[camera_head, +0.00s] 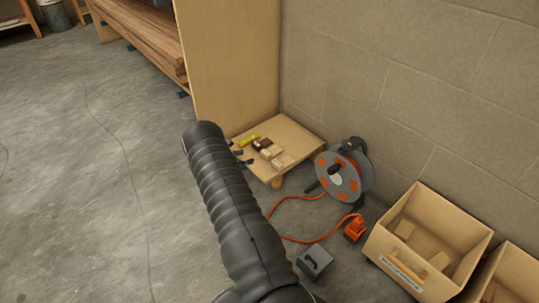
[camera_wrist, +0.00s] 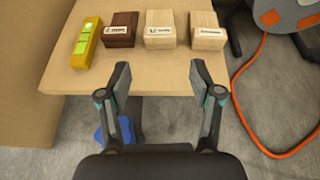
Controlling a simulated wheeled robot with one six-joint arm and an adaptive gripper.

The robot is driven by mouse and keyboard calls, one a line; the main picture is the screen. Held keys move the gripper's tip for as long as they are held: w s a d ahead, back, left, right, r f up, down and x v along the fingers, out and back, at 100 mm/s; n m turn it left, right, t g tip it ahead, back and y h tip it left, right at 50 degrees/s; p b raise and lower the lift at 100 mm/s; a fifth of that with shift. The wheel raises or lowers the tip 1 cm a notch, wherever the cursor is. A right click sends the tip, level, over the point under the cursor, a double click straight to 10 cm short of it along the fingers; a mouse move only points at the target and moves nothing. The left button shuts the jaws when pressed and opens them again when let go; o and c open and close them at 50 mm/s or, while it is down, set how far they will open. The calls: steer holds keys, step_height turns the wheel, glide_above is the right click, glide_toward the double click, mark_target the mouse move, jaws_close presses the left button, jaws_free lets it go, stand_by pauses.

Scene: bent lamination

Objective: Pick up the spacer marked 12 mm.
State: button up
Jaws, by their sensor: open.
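Three labelled blocks stand in a row on a low wooden platform (camera_wrist: 75,80). In the wrist view these are a dark brown block (camera_wrist: 121,30), a pale wood block (camera_wrist: 160,29) in the middle and another pale block (camera_wrist: 207,30) on the right. Their white labels are too small and blurred to read surely, so I cannot tell which is marked 12 mm. My gripper (camera_wrist: 160,75) is open and empty, its fingertips near the platform's front edge, apart from the blocks. In the head view my arm hides most of it.
A yellow level-like tool (camera_wrist: 87,42) with green windows lies left of the blocks. An orange cable reel (camera_head: 343,176) stands right of the platform, its cord on the floor. Wooden bins (camera_head: 415,225) sit further right. A tall wooden panel (camera_head: 232,65) and block wall close off the back.

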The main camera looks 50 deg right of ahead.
mark_target(265, 153)
steer(key=b+x, duration=0.1)
steer(key=x, duration=1.1)
steer(key=shift+d+f, duration=0.25)
steer(key=shift+f, duration=0.05)
steer(key=c, duration=0.8)
steer(key=shift+r, duration=0.1)
